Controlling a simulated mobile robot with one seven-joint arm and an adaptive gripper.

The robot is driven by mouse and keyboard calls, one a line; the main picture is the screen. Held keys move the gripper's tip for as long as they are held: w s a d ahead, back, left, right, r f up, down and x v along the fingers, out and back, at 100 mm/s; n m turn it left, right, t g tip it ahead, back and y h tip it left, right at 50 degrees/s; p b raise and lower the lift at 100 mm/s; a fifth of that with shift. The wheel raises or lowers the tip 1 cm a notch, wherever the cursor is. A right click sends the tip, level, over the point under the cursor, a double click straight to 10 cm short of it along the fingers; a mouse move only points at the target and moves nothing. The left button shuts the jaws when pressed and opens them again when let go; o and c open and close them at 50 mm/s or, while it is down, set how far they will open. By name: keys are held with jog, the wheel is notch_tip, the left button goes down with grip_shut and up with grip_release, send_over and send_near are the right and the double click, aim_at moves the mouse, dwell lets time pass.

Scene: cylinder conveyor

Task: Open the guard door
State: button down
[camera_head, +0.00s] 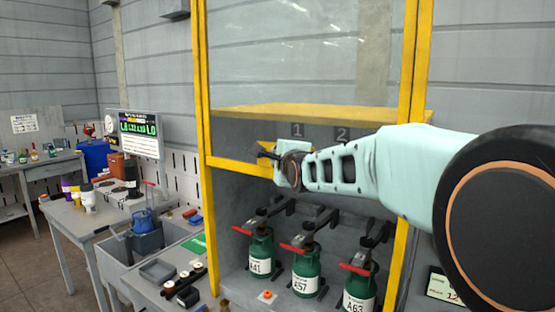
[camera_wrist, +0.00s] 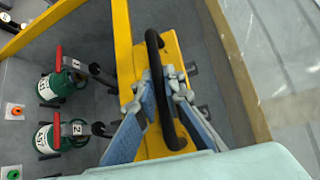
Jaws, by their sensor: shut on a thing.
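The guard door (camera_head: 290,60) is a clear panel in a yellow frame at the front of the cylinder cabinet. Its lower rail sits well above the cylinders, and the space below it is open. A black bar handle (camera_wrist: 154,50) stands on a yellow plate (camera_wrist: 172,50) at the rail. My gripper (camera_head: 272,157) is at this handle in the head view. In the wrist view my gripper (camera_wrist: 166,95) has its fingers on both sides of the bar and is shut on it. My arm hides the right part of the lower rail in the head view.
Green cylinders A41 (camera_head: 261,255), A57 (camera_head: 306,272) and A63 (camera_head: 359,288) stand in the cabinet under red-handled valves. The yellow left post (camera_head: 204,90) and right post (camera_head: 421,60) flank the opening. A workbench (camera_head: 72,218) with bottles and a display (camera_head: 139,135) are at left.

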jog(key=c, duration=2)
grip_release()
jog(key=shift+r, duration=0.15)
